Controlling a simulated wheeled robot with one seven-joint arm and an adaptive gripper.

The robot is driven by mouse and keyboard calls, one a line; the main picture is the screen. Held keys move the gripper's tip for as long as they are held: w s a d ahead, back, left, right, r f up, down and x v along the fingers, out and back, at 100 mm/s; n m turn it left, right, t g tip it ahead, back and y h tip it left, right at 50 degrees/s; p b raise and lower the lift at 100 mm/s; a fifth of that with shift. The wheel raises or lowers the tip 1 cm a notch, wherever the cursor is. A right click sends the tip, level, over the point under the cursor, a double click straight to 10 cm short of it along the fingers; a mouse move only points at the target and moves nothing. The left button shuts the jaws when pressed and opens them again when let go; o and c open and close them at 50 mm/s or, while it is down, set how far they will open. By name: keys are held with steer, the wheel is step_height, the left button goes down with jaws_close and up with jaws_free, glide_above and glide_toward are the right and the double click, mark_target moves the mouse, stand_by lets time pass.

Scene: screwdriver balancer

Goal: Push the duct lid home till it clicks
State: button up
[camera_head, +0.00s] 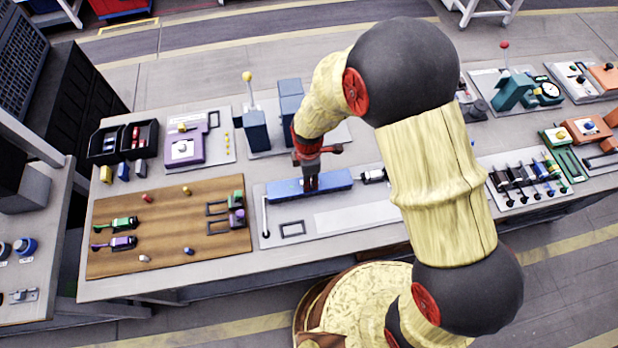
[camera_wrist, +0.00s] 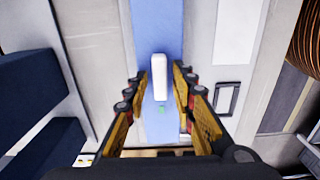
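A long blue bar (camera_head: 335,181) lies on a grey board (camera_head: 275,242) in the middle of the bench. It also shows in the wrist view (camera_wrist: 154,22), running away from me with a white block (camera_wrist: 159,75) and a small green spot on it. I cannot tell which of these parts is the duct lid, or whether it is seated. My gripper (camera_head: 311,190) points down over the blue bar. In the wrist view its fingers (camera_wrist: 159,80) are apart, one on each side of the white block, with gaps showing. Contact with the bar cannot be told.
A black rectangular outline (camera_head: 293,229) and a thin lever (camera_head: 265,215) are on the grey board. A wooden board (camera_head: 165,235) with small tools lies to the left. Blue blocks (camera_head: 290,100) stand behind. A black-and-white part (camera_head: 373,176) sits just right of the bar.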

steer(key=shift+o, duration=0.7)
steer(key=shift+r, duration=0.35)
step_height(320, 180, up, 11)
steer(key=shift+r, duration=0.15)
